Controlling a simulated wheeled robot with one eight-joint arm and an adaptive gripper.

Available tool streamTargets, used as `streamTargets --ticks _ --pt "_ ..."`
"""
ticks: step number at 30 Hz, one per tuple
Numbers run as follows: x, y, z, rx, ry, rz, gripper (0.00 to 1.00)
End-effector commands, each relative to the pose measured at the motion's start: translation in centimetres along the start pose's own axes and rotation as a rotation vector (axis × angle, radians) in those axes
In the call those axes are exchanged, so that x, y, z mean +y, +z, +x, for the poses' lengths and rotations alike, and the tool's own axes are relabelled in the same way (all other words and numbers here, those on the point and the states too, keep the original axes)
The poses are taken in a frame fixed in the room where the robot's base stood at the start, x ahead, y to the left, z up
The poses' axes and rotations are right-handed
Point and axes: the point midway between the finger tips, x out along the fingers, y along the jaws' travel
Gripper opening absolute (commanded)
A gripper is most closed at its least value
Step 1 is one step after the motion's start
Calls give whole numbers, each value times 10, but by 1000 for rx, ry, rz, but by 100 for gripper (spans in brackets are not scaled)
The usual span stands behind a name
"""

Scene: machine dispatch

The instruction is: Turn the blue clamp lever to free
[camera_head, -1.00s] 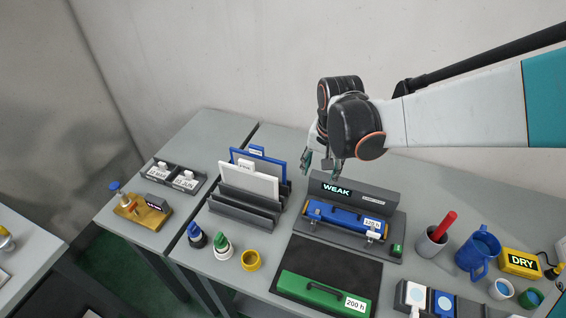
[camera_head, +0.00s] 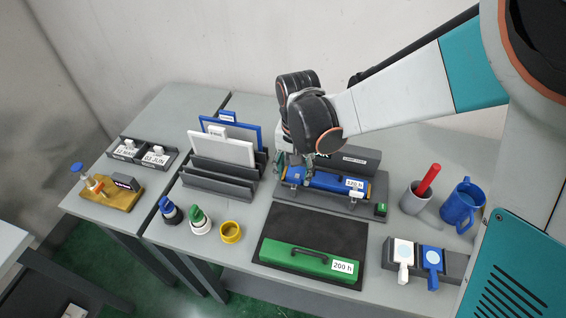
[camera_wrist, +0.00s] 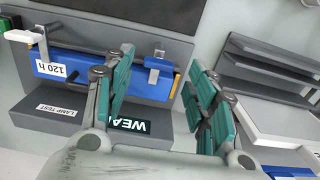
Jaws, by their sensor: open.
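The blue cartridge labelled 120 h (camera_head: 325,180) lies in a grey holder (camera_head: 318,200), and also shows in the wrist view (camera_wrist: 100,80). A small clamp with a blue lever (camera_wrist: 160,63) sits across the cartridge toward one end. A white clamp lever (camera_wrist: 20,36) is at the other end. My gripper (camera_head: 301,172) is open and empty, pointing down over the left end of the cartridge. In the wrist view the blue lever shows between its two fingers (camera_wrist: 159,57); contact cannot be told.
A grey rack with panels (camera_head: 220,180) stands left of the holder. A green 200 h case (camera_head: 305,262) lies on a dark mat in front. A cup with a red rod (camera_head: 415,200) and blue jug (camera_head: 462,205) stand right. The WEAK display (camera_wrist: 130,125) is behind the cartridge.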

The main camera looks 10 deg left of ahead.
Motion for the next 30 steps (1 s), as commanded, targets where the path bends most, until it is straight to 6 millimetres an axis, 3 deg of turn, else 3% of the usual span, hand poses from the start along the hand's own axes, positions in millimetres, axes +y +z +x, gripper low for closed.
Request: streamTargets --ticks 1,6,17,18,24,25,30 --pt "0 -1 11 0 0 1 52" --pt "1 -1 24 0 0 2 52" --pt "1 -1 27 0 0 3 52" --pt "1 -2 27 0 0 3 49" --pt "1 -2 27 0 0 4 4" --pt "1 -2 27 0 0 4 0" --pt "1 -2 27 0 0 4 0"
